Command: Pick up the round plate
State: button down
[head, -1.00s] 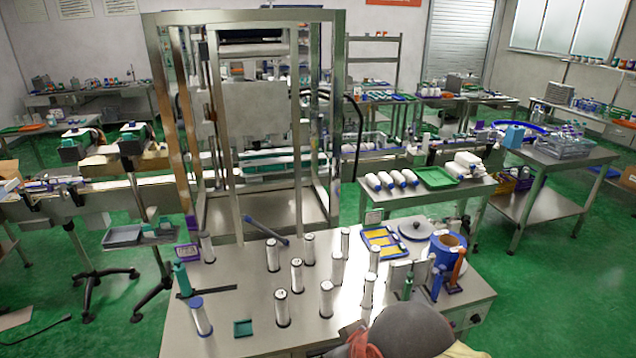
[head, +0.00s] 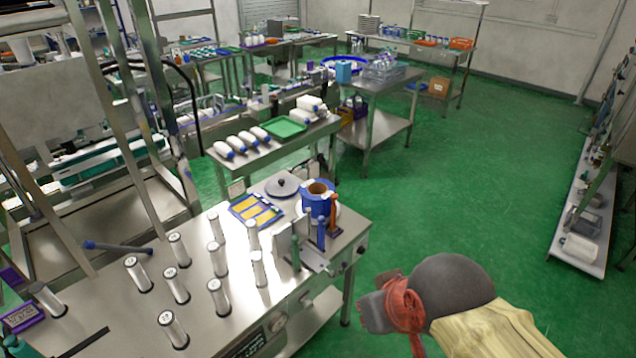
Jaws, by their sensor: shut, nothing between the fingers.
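A round grey plate (head: 282,186) with a dark knob in its middle lies flat at the far right of the steel table (head: 205,320). It is between a blue tray with yellow panels and a blue roll. My gripper (head: 372,306) is at the lower right, past the table's right edge and over the green floor. It is shut and empty, well apart from the plate. The fingertips are small and hard to make out.
Several silver cylinders (head: 177,250) stand on the table. The blue roll (head: 317,198) and upright tools (head: 321,233) stand close to the plate. The blue tray (head: 256,210) lies to its left. A side table (head: 270,150) with white bottles is behind.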

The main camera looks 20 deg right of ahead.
aim_at(280, 186)
jog(key=i+l+z, duration=0.25)
jog(key=l+z, duration=0.15)
jog(key=i+l+z, duration=0.25)
jog(key=z, duration=0.2)
jog(key=i+l+z, duration=0.15)
jog(key=i+z, duration=0.65)
jog(key=i+l+u, duration=0.1)
jog(key=i, duration=0.35)
jog(key=i+l+u, duration=0.1)
jog(key=i, duration=0.35)
jog(key=i+l+u, duration=0.1)
jog(key=i, duration=0.35)
jog(key=i+j+u, duration=0.2)
jog(key=u, duration=0.25)
jog(key=i+u, duration=0.65)
jog(key=u, duration=0.25)
jog(key=i+l+u, duration=0.1)
jog(key=i+u, duration=0.2)
jog(key=u, duration=0.15)
jog(key=i+l+u, duration=0.2)
jog(key=u, duration=0.25)
jog(key=i+j+u, duration=0.25)
jog(key=u, duration=0.2)
jog(key=i+j+u, duration=0.1)
jog(key=i+u, duration=0.2)
jog(key=u, duration=0.2)
jog(key=i+u, duration=0.3)
jog(key=u, duration=0.15)
jog(key=i+u, duration=0.3)
jog(key=u, duration=0.2)
